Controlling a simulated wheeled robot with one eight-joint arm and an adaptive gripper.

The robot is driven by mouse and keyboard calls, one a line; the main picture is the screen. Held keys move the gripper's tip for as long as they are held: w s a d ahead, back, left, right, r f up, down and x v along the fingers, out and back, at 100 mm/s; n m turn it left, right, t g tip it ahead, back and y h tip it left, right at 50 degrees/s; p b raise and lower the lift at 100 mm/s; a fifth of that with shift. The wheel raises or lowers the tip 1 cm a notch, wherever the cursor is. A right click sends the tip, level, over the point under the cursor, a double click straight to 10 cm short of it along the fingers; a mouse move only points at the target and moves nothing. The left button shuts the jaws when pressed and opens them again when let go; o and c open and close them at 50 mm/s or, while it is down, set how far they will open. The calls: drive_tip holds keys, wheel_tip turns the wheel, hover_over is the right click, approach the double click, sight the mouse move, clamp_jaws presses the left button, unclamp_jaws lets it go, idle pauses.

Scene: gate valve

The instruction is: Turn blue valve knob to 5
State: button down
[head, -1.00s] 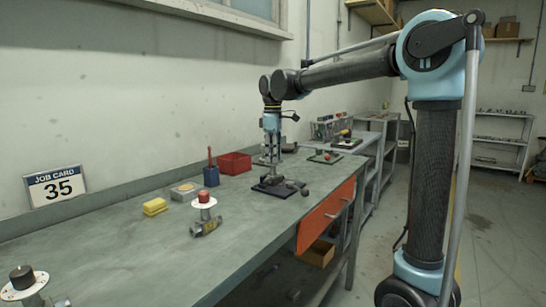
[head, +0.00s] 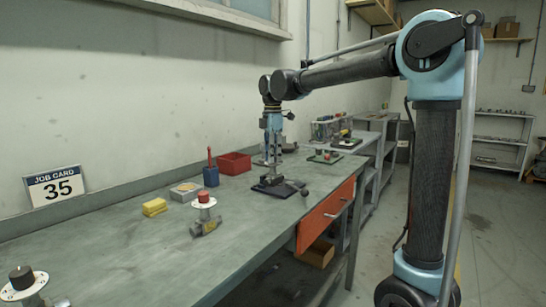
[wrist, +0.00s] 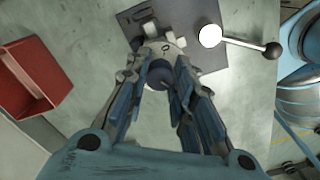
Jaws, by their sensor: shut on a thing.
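The blue valve knob (wrist: 158,76) shows in the wrist view between the fingers of my gripper (wrist: 160,68), which is shut on it from above. A pale dial with a 0 mark (wrist: 166,47) lies around the knob, partly covered by the fingers; its other figures cannot be read. The valve stands on a dark base plate (wrist: 210,45). In the head view my gripper (head: 272,160) points straight down over the base plate (head: 290,189), and the knob is hidden there.
A lever with a black ball end (wrist: 271,50) sticks out beside the valve. A red bin (head: 234,163), a blue cup (head: 211,176) and a red-knobbed valve (head: 204,197) stand on the bench.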

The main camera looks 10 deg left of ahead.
idle(0.4)
drive_tip(key=c, duration=1.3)
unclamp_jaws()
drive_tip(key=shift+c, duration=0.2)
drive_tip(key=shift+r, duration=0.1)
wheel_tip(320, 180, up, 12)
drive_tip(key=shift+w, duration=0.1)
